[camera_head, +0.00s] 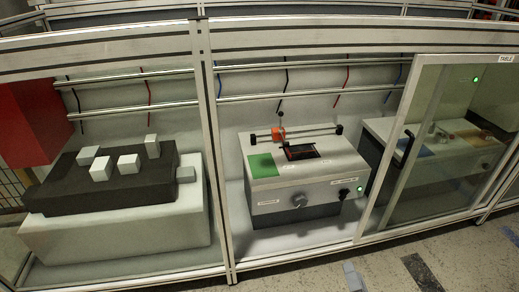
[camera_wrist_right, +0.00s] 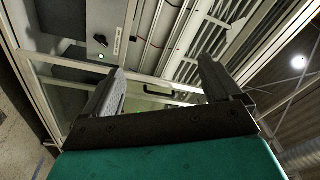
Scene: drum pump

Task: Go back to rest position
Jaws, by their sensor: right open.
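My right gripper (camera_wrist_right: 158,84) fills the lower part of the right wrist view. Its two dark fingers stand wide apart and nothing is between them. Beyond them are the cabinet's glass panels and frame, with a black door handle (camera_wrist_right: 160,91) seen between the fingers. The gripper touches nothing that I can see. In the head view a small grey piece shows at the bottom edge, and I cannot tell whether it is part of my right arm. My left gripper is in neither view.
A framed cabinet holds a white machine (camera_head: 305,185) with a green pad (camera_head: 263,165). At left, several pale cubes lie on a dark block (camera_head: 95,190). The sliding glass door (camera_head: 425,150) with a black handle (camera_head: 400,145) stands at right. Open floor (camera_head: 470,255) lies in front.

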